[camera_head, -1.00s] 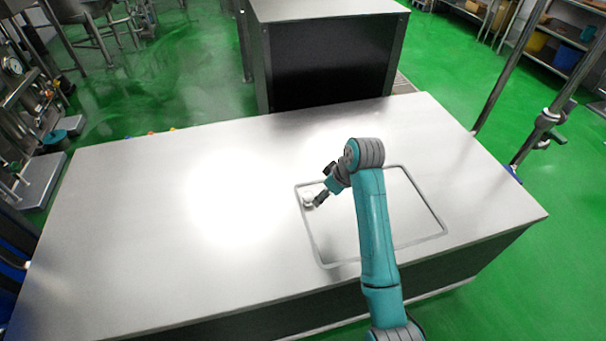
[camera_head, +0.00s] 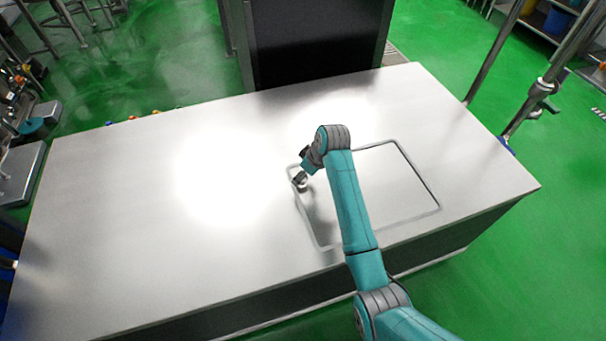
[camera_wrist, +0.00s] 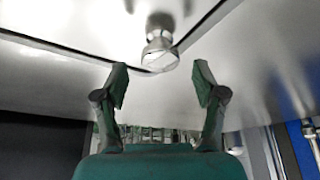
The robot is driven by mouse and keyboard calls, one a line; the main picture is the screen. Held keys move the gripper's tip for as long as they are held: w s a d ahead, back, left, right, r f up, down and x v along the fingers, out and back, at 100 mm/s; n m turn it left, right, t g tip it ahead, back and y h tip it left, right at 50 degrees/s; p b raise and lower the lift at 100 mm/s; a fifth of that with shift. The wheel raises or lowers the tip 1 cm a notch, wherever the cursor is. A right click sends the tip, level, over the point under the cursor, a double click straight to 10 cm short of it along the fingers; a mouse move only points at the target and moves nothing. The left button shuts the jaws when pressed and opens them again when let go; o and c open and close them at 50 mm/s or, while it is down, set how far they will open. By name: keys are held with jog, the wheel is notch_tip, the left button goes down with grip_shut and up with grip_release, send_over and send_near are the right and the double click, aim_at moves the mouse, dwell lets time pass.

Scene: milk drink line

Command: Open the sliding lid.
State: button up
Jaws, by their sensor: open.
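The sliding lid (camera_head: 375,190) is a flat pale panel set in a grey rectangular frame (camera_head: 420,184) in the tabletop. A small round metal knob (camera_head: 303,184) stands near the lid's far-left corner. It also shows in the wrist view (camera_wrist: 160,52), just beyond the fingertips. My gripper (camera_head: 299,179) is at the knob in the head view, which partly hides the contact. In the wrist view my gripper (camera_wrist: 161,82) is open, one finger to each side of the knob's line, with nothing between them. My arm covers part of the lid.
The wide metal table (camera_head: 130,220) is bare left of the lid. A dark cabinet (camera_head: 315,40) stands behind it. Metal posts (camera_head: 530,100) rise beyond the table's right side. Bright glare covers the table's middle.

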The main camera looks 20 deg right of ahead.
jog(key=shift+w+a+f, duration=0.15)
jog(key=shift+w+f, duration=0.05)
jog(key=shift+f, duration=0.4)
grip_shut()
send_over(394, 155)
jog(key=s+d, duration=0.2)
jog(key=shift+w+a, duration=0.15)
jog(key=shift+a, duration=0.1)
grip_release()
